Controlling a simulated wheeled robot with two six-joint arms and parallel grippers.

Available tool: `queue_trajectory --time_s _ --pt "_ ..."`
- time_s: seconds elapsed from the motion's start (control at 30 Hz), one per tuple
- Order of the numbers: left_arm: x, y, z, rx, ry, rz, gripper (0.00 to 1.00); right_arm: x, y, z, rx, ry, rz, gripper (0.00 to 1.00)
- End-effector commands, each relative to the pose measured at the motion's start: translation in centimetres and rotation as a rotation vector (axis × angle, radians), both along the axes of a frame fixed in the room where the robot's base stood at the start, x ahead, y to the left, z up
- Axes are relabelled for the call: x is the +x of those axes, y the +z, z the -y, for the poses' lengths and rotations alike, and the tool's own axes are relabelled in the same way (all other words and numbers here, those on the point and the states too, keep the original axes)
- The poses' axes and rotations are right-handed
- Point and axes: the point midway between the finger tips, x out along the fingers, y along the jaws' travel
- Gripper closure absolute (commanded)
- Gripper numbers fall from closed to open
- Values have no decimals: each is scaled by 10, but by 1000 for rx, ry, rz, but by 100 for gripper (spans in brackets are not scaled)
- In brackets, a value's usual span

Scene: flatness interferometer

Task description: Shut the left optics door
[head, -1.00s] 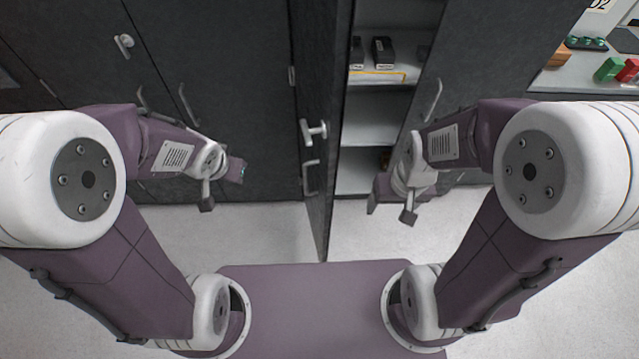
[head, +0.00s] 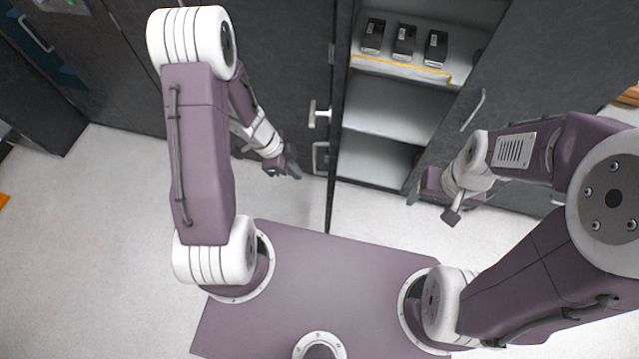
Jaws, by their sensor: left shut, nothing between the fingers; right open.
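The left optics door (head: 341,80) is a dark panel standing wide open, seen nearly edge-on and pointing toward me. A T-shaped latch (head: 318,113) and a bar handle (head: 320,158) are on its left-hand face. My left gripper (head: 292,171) is shut and empty, just left of the bar handle on that face; I see a small gap between them. My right gripper (head: 450,212) is open and empty, to the right of the door, low in front of the dark panel beside the opening.
The open cabinet (head: 385,118) right of the door has pale shelves with several black boxes (head: 404,42) behind a yellow strip (head: 400,68). A dark panel with a bar handle (head: 472,110) stands right of the opening. Bare floor (head: 90,230) lies at the left.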

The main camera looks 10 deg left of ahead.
Motion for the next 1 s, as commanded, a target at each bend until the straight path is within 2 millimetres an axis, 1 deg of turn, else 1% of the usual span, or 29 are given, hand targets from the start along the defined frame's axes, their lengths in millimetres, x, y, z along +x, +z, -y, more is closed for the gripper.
queue_trajectory --time_s 0.03,0.3,0.33,0.37,0.43,0.6,1.0 --pt "0 -19 4 0 -1 -3 100 0 -15 0 0 0 0 28" --pt "4 -73 26 1 -1 -1 100 0 -49 0 0 0 0 28" --pt "5 -73 30 1 -5 1 100 0 -49 0 0 0 0 28" --pt "7 -68 36 2 -6 3 100 0 -45 0 0 0 -1 28" --pt "8 -66 47 1 -6 2 100 0 -45 0 0 0 0 28" --pt "11 -66 62 2 -2 2 100 0 -45 0 0 0 0 28" --pt "11 -65 66 2 0 2 100 0 -45 0 0 0 0 28"
